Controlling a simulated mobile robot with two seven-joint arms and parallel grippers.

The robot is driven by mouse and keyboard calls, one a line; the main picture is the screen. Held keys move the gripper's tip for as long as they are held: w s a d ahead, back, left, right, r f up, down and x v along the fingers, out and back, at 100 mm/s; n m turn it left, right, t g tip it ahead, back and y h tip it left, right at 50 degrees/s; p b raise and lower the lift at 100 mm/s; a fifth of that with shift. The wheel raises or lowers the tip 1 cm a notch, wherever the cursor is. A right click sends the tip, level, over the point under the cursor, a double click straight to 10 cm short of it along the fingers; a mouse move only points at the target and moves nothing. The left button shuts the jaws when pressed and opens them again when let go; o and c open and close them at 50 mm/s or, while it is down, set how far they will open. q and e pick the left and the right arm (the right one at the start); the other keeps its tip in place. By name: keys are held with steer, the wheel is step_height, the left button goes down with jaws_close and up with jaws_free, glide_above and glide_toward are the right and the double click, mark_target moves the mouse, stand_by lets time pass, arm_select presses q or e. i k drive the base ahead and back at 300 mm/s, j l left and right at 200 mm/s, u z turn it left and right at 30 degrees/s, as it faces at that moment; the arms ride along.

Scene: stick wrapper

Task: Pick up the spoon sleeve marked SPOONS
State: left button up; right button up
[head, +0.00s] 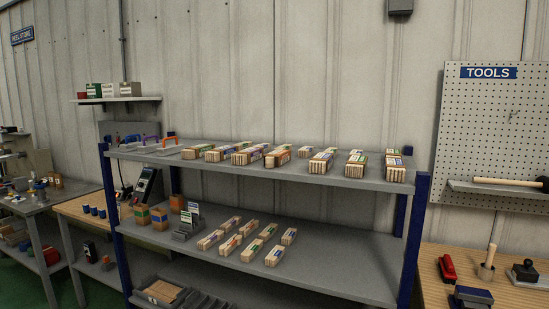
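Several wooden stick bundles wrapped in coloured, labelled sleeves lie on the upper shelf (225,169). Among them are a purple-banded bundle (247,156), an orange-banded bundle (278,157) and a green-banded bundle (321,162). The lettering on all the sleeves is too small to read, so I cannot tell which one is marked SPOONS. Neither of my grippers is in view.
Blue posts (413,240) frame the shelving. Small boxes (160,219) and a grey card holder (187,224) stand at the lower shelf's left. A workbench (505,290) with tools is at right, below a pegboard (495,130). The lower shelf's right part is clear.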

mark_target(276, 159)
steer(key=i+j+z, duration=0.1)
steer(key=j, duration=0.25)
steer(key=i+j+z, duration=0.1)
steer(key=i+j, duration=0.25)
steer(key=i+j+z, duration=0.1)
steer(key=j, duration=0.35)
steer(key=i+j+z, duration=0.1)
steer(key=i+j, duration=0.15)
steer(key=j, duration=0.15)
steer(key=i+j+z, duration=0.1)
steer(key=j, duration=0.35)
steer(key=i+j+z, duration=0.1)
steer(key=i+j, duration=0.15)
steer(key=j, duration=0.2)
steer(key=i+j+z, duration=0.1)
steer(key=j, duration=0.35)
steer(key=i+j+z, duration=0.1)
steer(key=j, duration=0.35)
